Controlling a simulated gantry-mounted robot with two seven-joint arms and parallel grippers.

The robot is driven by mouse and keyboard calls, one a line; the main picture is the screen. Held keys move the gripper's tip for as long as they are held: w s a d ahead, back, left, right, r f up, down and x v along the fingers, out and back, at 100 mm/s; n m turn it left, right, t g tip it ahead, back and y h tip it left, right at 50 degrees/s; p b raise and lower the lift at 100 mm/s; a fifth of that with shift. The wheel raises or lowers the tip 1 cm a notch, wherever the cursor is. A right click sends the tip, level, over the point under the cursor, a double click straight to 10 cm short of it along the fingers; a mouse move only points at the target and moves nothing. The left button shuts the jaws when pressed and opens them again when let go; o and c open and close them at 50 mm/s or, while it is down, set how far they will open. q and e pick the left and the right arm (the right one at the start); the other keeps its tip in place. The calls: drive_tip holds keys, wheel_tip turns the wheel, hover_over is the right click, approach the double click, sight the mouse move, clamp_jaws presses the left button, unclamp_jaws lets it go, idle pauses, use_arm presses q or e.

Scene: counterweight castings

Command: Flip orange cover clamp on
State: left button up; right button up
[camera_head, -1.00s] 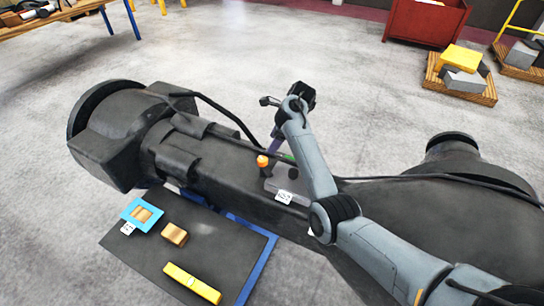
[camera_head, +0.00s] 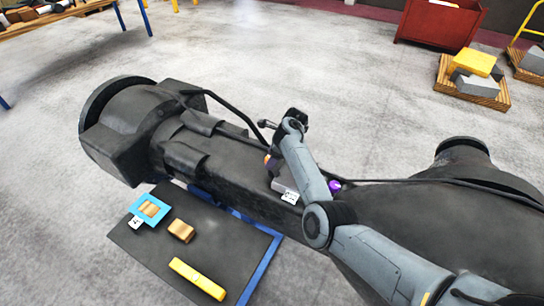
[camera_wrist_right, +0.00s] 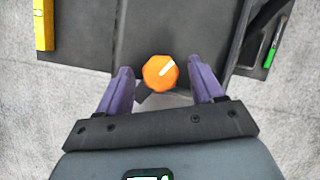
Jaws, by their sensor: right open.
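The orange cover clamp shows in the right wrist view as a round orange cap (camera_wrist_right: 160,72) with a white stripe on top. My right gripper (camera_wrist_right: 160,80) is open, with one purple finger on each side of the cap and a gap on both sides. In the head view only a bit of the orange part (camera_head: 267,159) shows, beside a grey box (camera_head: 285,186) on the long dark casting (camera_head: 230,166); my right arm hides the rest. My left gripper is not in view.
A dark cable (camera_head: 225,105) runs over the casting. The black board (camera_head: 225,247) in front holds a blue-framed piece, a tan block and a yellow bar (camera_head: 198,279).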

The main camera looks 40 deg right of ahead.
drive_tip(key=c, duration=1.1)
drive_tip(key=shift+o, duration=0.2)
drive_tip(key=shift+r, duration=0.1)
drive_tip(key=shift+d+n, duration=0.1)
drive_tip(key=shift+n, duration=0.3)
drive_tip(key=shift+n+g+y, duration=0.3)
drive_tip(key=shift+n, duration=0.3)
drive_tip(key=shift+w+n, duration=0.1)
drive_tip(key=shift+n, duration=0.5)
drive_tip(key=shift+n+g+y+b, duration=0.4)
drive_tip(key=shift+n+g+b, duration=0.3)
drive_tip(key=shift+n+b, duration=0.55)
drive_tip(key=shift+n, duration=0.25)
